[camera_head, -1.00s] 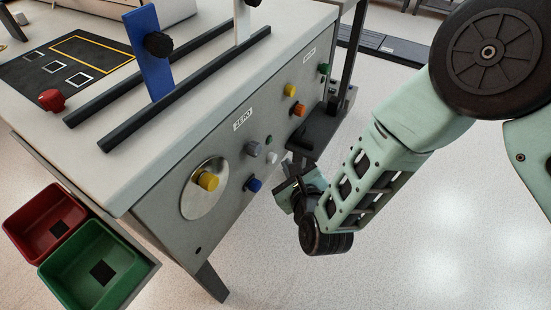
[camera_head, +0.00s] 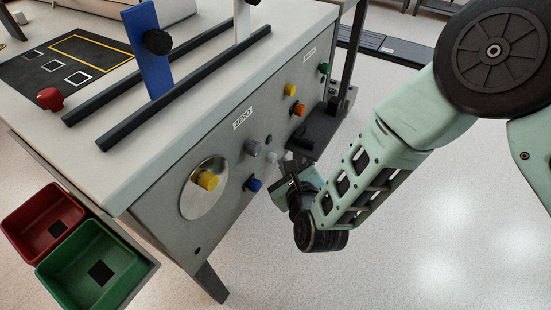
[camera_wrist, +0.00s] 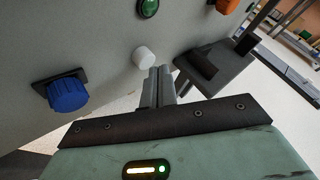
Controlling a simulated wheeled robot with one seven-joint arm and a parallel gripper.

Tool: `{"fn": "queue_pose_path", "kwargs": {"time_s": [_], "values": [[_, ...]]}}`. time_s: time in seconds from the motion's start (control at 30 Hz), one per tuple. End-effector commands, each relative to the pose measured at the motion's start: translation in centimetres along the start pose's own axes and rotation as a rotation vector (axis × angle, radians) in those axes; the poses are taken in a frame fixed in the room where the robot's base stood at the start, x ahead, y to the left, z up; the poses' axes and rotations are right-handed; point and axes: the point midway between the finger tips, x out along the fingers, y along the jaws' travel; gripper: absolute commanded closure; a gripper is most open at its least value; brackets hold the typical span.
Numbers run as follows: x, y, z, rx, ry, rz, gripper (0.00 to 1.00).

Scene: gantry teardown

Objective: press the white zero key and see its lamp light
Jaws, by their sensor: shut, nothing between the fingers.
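The white key (camera_head: 272,157) is a short round button on the grey front panel, below the ZERO label (camera_head: 243,118). In the wrist view the white key (camera_wrist: 143,57) stands just beyond and slightly left of my fingertips. My gripper (camera_head: 288,156) is shut and empty, its fingers pointing at the panel. In the wrist view my gripper (camera_wrist: 160,72) looks close to the key with a small gap in the picture; I cannot tell whether they touch. A round green lamp (camera_wrist: 148,8) sits above the key, dark green; I see no clear glow.
A blue knob (camera_wrist: 68,94) is left of the key. An orange knob (camera_head: 299,109) and a dark shelf (camera_head: 322,127) are to the right. Open floor lies in front.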

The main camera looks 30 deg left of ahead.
Motion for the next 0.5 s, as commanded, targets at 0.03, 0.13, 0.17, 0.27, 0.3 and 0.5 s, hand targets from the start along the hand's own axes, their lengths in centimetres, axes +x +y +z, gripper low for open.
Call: {"fn": "queue_pose_path", "kwargs": {"time_s": [0.03, 0.13, 0.17, 0.27, 0.3, 0.5], "values": [[0.05, 0.03, 0.0, 0.0, 0.0, 0.0, 1.0], [0.13, 0.1, 0.05, 0.0, 0.0, 0.0, 1.0], [0.15, 0.12, 0.07, 0.0, 0.0, 0.0, 1.0], [0.23, 0.18, 0.11, 0.0, 0.001, 0.0, 1.0], [0.26, 0.2, 0.13, 0.001, 0.001, 0.0, 1.0], [0.43, 0.3, 0.23, 0.001, 0.001, 0.0, 1.0]]}}
